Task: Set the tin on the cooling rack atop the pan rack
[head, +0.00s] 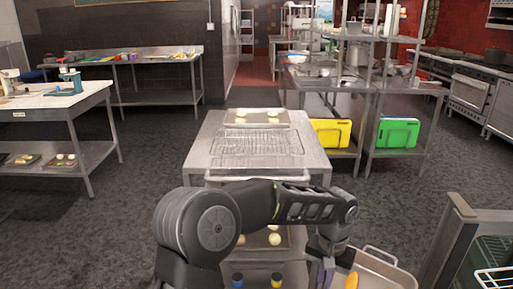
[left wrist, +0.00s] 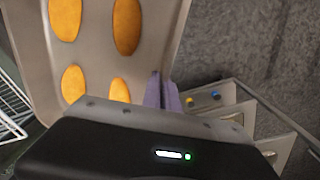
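The tin (head: 388,268) is a grey metal tray at the lower right of the head view, with an orange-yellow loaf showing. In the left wrist view the tin (left wrist: 97,60) holds several oval orange loaves. My left gripper (head: 326,268) reaches across to the tin's left edge. Its purple fingers (left wrist: 162,92) are close together with the tin's rim between them. The wire cooling rack (head: 255,143) lies empty on top of the steel pan rack (head: 198,150), ahead of the arm. My right gripper is out of view.
A tray with pale buns (head: 257,117) sits behind the cooling rack. Lower pan rack levels hold more trays, partly hidden by my arm. An open metal unit with white wire shelves (head: 492,278) stands at the right. A worktable (head: 55,100) stands at the left.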

